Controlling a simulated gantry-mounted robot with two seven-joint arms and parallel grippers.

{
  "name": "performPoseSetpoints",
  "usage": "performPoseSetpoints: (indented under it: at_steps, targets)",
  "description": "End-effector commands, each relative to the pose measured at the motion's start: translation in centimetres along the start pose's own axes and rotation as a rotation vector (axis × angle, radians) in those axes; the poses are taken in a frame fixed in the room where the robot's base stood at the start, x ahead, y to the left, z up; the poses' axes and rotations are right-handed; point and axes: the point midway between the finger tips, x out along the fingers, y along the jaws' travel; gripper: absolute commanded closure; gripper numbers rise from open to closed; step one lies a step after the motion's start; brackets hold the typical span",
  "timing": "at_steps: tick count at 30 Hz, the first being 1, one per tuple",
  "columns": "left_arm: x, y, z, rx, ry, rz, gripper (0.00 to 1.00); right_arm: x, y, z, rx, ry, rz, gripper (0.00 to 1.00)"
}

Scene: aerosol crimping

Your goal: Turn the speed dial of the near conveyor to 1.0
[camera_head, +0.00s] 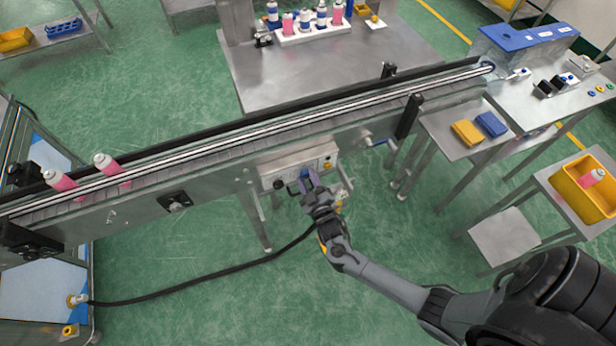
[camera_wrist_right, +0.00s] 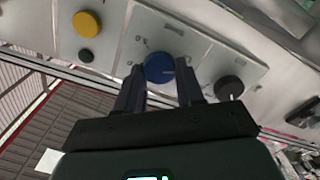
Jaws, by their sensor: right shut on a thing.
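The near conveyor (camera_head: 215,147) runs diagonally across the head view. Its pale control box (camera_head: 282,167) hangs on the near side of the frame. My right gripper (camera_head: 309,186) is at the front of this box. In the right wrist view, a round blue dial (camera_wrist_right: 159,68) sits on the panel between my two fingertips (camera_wrist_right: 159,88). The right gripper is shut on the blue dial. The scale marks around it are too small to read. My left gripper is not in view.
The wrist view shows a black knob (camera_wrist_right: 229,88) right of the dial, and a yellow button (camera_wrist_right: 87,23) to the left. Pink cans (camera_head: 107,163) stand on the belt's left end. A black cable (camera_head: 200,290) crosses the floor. Side tables (camera_head: 460,145) stand at right.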

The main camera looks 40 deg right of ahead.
Motion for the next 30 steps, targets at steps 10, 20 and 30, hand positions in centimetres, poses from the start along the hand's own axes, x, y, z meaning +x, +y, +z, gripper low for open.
performPoseSetpoints:
  at_steps: [10,20,30]
  targets:
    - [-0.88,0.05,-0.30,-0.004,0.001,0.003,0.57,0.02,-0.04,-0.06,-0.145,0.000,-0.001,0.93]
    - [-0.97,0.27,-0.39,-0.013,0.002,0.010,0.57,0.01,-0.07,0.00,-0.172,0.000,0.000,0.93]
    - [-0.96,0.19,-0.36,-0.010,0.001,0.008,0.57,0.01,-0.06,0.01,-0.171,0.000,0.000,0.44]
